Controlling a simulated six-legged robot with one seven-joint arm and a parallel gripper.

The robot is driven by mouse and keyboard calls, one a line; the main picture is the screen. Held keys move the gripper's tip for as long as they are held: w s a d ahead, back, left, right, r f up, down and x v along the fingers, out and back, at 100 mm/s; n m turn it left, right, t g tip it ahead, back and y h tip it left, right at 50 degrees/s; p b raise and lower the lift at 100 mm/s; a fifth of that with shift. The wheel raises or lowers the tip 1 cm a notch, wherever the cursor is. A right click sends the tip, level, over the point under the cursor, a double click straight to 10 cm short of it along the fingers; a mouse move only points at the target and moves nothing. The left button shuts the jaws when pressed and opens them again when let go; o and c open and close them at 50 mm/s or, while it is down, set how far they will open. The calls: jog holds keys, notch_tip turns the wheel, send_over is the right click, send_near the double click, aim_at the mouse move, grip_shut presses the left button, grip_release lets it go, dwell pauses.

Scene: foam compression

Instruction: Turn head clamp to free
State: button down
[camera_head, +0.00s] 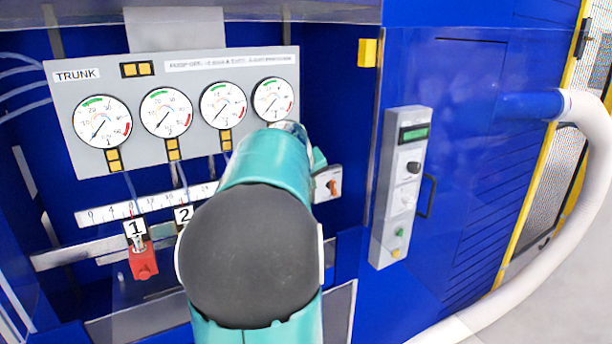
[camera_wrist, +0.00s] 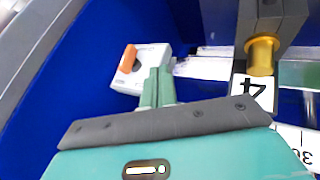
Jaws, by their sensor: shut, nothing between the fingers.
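A white block with an orange lever (camera_head: 333,187), which looks like the head clamp, sits at the right end of the rail in the head view. In the wrist view, the white block (camera_wrist: 150,57) lies just beyond my fingertips, and its orange lever (camera_wrist: 128,58) stands at its left side. My gripper (camera_wrist: 158,72) is shut, with its green fingers together and nothing between them. The fingertips overlap the block's lower right in the picture; I cannot tell whether they touch it. In the head view my arm hides most of the gripper and part of the rail.
A gauge panel (camera_head: 185,60) with several dials hangs above the rail. A red clamp (camera_head: 143,262) sits under label 1. In the wrist view, a dark block with a brass fitting (camera_wrist: 262,55) and label 4 stands close on the right. A control box (camera_head: 402,185) is mounted farther right.

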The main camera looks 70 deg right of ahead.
aim_at(324, 180)
jog(key=d, duration=0.1)
jog(key=s+d, duration=0.1)
jog(key=s+d+f, duration=0.1)
jog(key=shift+s+d, duration=0.25)
jog(key=shift+d, duration=0.3)
jog(key=shift+s, duration=0.1)
jog(key=shift+r, duration=0.15)
